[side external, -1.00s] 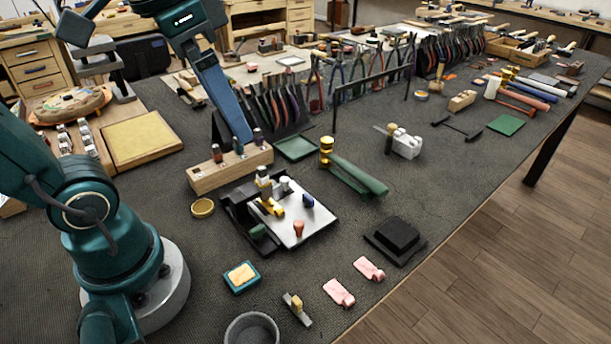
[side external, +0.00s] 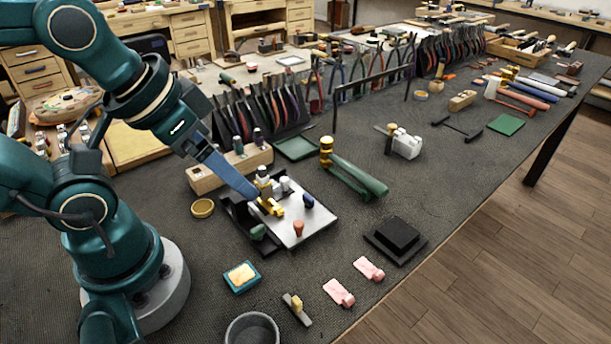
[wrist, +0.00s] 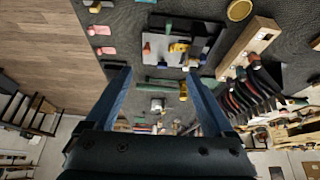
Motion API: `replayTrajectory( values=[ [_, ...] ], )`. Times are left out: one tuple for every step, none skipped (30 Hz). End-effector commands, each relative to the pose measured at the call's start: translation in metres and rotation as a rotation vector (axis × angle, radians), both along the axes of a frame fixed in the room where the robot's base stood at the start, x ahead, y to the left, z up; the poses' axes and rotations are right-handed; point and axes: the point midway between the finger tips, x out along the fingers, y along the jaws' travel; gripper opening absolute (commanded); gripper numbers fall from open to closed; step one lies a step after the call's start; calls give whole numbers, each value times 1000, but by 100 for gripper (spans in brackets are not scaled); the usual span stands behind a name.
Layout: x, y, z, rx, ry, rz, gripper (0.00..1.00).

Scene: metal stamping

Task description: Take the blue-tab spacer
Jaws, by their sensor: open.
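A small dark blue piece (side external: 308,201), which looks like the blue-tab spacer, stands on a bright metal plate (side external: 316,220). An orange-red piece (side external: 299,229), a white piece (side external: 285,184) and a yellow clamp-like part (side external: 270,206) share the fixture; a green piece (side external: 258,232) is at its dark left side. My gripper (side external: 253,195) reaches in from the upper left, its blue fingers near the yellow part and left of the blue piece. In the wrist view my gripper (wrist: 158,71) is open and empty, with the fixture beyond the fingertips. Its exact height is unclear.
A wooden block with pegs (side external: 212,176) stands just behind the fixture. A green-handled tool (side external: 355,177) lies behind right. A black block (side external: 397,236), pink pieces (side external: 339,292) and a blue-rimmed tray (side external: 242,277) lie around it. Bare mat separates them.

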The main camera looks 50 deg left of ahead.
Motion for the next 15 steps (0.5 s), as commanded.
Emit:
replayTrajectory(
  values=[
    [2, 1, 0, -7, 8, 21, 88],
    [4, 2, 0, -14, 17, 40, 88],
    [7, 4, 0, -28, 31, 77, 88],
    [11, 6, 0, -40, 43, 113, 88],
    [15, 8, 0, -56, 58, 156, 88],
    [21, 12, -1, -78, 80, 220, 88],
    [26, 15, -2, -96, 97, 276, 88],
    [31, 19, -3, -114, 115, 333, 88],
    [38, 24, -5, -140, 139, 414, 88],
    [44, 28, -8, -157, 156, 475, 88],
    [49, 32, -10, -175, 172, 536, 88],
    [56, 37, -14, -198, 193, 616, 88],
    [61, 42, -17, -214, 210, 676, 88],
    [66, 47, -21, -229, 226, 738, 88],
    [72, 53, -26, -251, 246, 820, 88]
  ],
)
